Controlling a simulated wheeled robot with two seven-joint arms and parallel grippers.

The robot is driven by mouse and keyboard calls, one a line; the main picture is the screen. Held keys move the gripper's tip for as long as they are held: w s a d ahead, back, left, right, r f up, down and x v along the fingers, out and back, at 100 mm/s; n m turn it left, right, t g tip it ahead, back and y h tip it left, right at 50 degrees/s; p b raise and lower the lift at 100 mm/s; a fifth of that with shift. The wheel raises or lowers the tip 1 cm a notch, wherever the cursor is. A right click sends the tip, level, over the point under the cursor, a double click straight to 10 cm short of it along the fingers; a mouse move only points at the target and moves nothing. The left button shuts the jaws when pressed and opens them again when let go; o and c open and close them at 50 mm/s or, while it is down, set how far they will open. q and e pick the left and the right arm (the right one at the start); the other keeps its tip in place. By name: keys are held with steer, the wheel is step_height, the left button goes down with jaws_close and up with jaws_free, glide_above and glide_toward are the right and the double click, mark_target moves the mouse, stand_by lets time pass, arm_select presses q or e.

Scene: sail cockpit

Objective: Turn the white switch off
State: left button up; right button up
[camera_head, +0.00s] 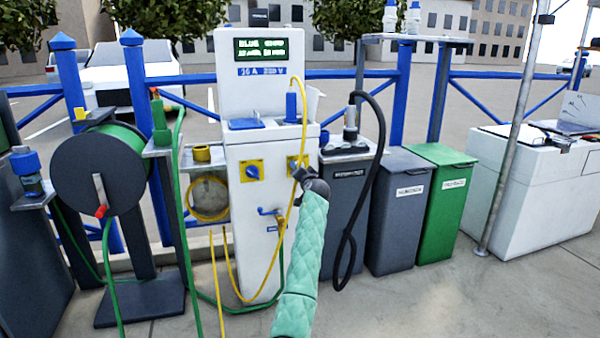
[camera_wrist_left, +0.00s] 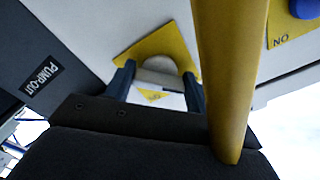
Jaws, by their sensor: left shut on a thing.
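The white pedestal (camera_head: 255,205) stands left of centre in the head view and carries two yellow switch plates. The white switch (camera_wrist_left: 158,79) shows in the left wrist view on its yellow plate (camera_wrist_left: 137,50). My left gripper (camera_head: 299,171) reaches up to the right-hand plate. In the left wrist view its fingers (camera_wrist_left: 158,84) stand either side of the white switch, shut on it. My gripper and wrist hide this switch in the head view. The other plate has a blue knob (camera_head: 252,172), also in the left wrist view (camera_wrist_left: 304,8). My right gripper is not in view.
A yellow cable (camera_head: 288,225) hangs down the pedestal front and crosses close before the wrist camera (camera_wrist_left: 225,80). A pump-out cabinet (camera_head: 347,205) with a black hose (camera_head: 378,150) stands right of the pedestal, a hose reel (camera_head: 100,180) left. Open paving lies at front right.

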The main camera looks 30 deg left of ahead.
arm_select(q)
steer(key=o, duration=1)
steer(key=shift+f, duration=0.15)
steer(key=shift+p+v, duration=1)
steer(key=shift+v, duration=2.9)
